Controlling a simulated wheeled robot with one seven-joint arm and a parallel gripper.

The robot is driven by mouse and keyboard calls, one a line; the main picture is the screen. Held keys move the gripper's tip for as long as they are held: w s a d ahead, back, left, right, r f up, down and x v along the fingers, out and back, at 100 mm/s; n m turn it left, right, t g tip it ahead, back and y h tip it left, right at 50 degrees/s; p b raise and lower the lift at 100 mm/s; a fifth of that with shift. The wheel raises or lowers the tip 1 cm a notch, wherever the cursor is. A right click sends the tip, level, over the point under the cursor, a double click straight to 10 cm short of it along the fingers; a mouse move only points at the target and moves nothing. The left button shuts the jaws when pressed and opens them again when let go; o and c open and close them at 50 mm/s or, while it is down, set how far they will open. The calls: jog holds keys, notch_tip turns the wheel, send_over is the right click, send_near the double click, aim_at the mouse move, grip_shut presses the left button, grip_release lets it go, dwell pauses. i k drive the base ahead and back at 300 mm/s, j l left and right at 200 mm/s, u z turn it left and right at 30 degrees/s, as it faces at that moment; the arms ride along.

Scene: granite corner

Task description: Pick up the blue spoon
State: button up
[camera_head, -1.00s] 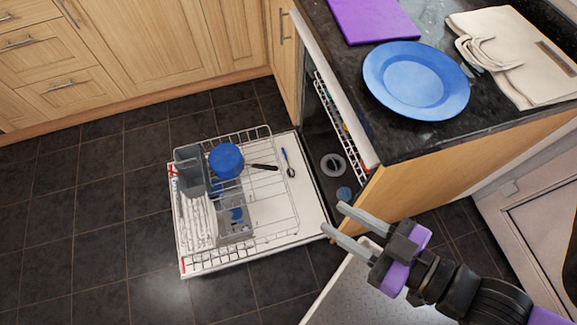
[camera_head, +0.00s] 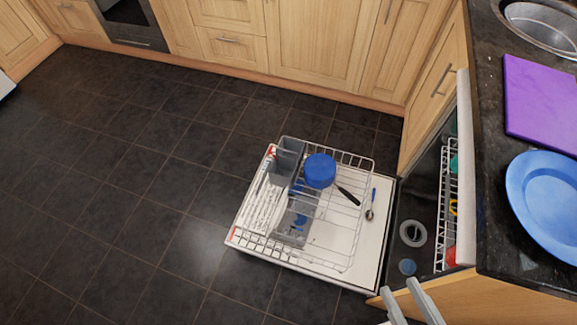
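The blue spoon (camera_head: 371,203) has a blue handle and a dark bowl. It lies at the right side of the lowered dishwasher door (camera_head: 345,275), by the right edge of the wire rack, with its handle pointing away and its bowl nearer. I cannot tell whether it touches the rack. My gripper (camera_head: 400,288) shows only its two pale fingertips at the bottom edge, below and slightly right of the spoon in the picture. The fingers are apart with nothing between them. The rest of my gripper is out of view.
The rack (camera_head: 345,170) holds a blue round item (camera_head: 319,171) with a dark handle, and grey baskets (camera_head: 289,160). The dark counter (camera_head: 494,150) on the right holds a blue plate (camera_head: 548,205) and a purple board (camera_head: 541,103). The tiled floor (camera_head: 130,220) at left is clear.

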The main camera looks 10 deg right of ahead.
aim_at(369, 214)
jog(key=i+j+z, duration=0.2)
jog(key=z, duration=0.2)
jog(key=i+j+z, duration=0.2)
jog(key=z, duration=0.15)
jog(key=i+j+z, duration=0.1)
jog(key=j+z, duration=0.3)
jog(key=k+l, duration=0.1)
